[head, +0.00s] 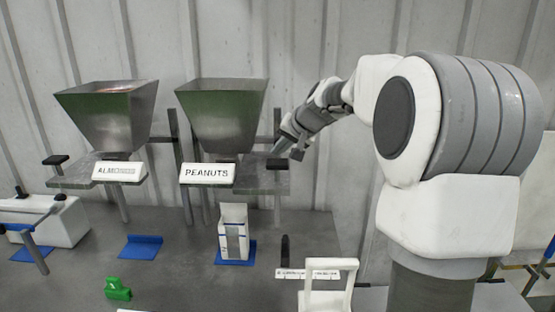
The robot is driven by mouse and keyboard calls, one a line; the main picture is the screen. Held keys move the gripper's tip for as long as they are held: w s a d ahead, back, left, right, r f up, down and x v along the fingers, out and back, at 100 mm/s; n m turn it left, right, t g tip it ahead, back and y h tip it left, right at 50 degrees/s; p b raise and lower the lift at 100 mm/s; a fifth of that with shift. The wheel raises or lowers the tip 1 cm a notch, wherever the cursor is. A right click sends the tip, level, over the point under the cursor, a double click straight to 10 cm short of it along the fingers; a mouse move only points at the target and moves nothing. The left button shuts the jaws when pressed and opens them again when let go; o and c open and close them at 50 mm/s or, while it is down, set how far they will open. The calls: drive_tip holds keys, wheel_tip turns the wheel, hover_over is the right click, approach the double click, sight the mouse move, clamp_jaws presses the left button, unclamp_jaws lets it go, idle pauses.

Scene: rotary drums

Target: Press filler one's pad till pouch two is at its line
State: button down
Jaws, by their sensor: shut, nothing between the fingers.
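Two metal hoppers stand on posts, one labelled almonds (107,112) and one labelled peanuts (222,115). No number shows on either. A dark pad (276,163) sits at the right end of the peanuts plate, and another dark pad (55,160) at the left end of the almonds plate. My gripper (279,152) is shut and empty, pointing down just over the peanuts pad; I cannot tell if it touches. A white pouch (233,217) with a grey strip stands upright on a blue base under the peanuts hopper. Its fill line is not readable.
An empty blue base (140,246) lies under the almonds hopper. A green piece (118,289) lies near the front of the table. A white frame (328,292) and a small sign (314,273) stand at front right. A white machine (50,222) is at left.

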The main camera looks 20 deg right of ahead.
sight(279, 164)
drive_tip(key=shift+r+p, duration=1.75)
drive_tip(key=shift+r, duration=0.85)
drive_tip(key=shift+f, duration=0.1)
